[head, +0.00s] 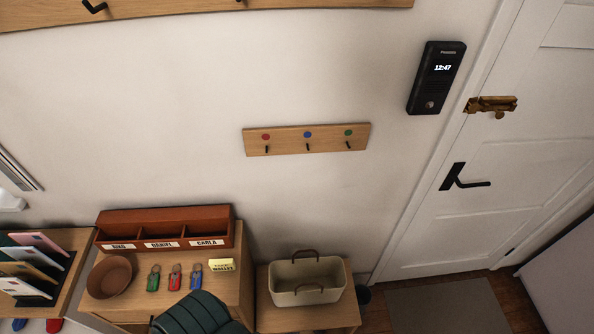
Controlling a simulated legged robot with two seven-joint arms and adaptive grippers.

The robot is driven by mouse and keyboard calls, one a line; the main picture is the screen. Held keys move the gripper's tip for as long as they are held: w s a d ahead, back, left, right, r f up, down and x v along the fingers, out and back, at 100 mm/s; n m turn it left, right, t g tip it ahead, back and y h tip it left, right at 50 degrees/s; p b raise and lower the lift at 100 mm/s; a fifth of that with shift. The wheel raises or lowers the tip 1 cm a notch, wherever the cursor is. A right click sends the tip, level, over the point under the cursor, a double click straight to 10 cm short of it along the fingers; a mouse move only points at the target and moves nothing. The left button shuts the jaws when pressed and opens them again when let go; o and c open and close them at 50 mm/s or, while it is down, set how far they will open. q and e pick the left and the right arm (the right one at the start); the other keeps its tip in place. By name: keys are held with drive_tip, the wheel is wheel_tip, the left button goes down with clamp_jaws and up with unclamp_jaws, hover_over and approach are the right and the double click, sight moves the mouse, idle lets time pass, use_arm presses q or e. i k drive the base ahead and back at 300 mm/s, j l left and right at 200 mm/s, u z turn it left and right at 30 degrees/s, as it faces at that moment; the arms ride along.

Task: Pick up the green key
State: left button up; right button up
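The green key (153,281) lies on the wooden cabinet top (228,289), the leftmost of three keys with coloured tags. The red key (175,279) lies just to its right, and the blue key (196,277) lies right of that. The green key is between the round brown bowl (109,276) and the red key, apart from both. Neither of my grippers shows in the head view.
A reddish-brown sorter (166,229) with name labels stands behind the keys. A yellow note (220,265) is at their right. A dark green ribbed object (194,316) rises in front of them. A cream basket (307,281) stands on a lower table at right.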

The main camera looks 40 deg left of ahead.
sight(153, 280)
drive_tip(key=l+u, duration=0.1)
drive_tip(key=u, duration=2.7)
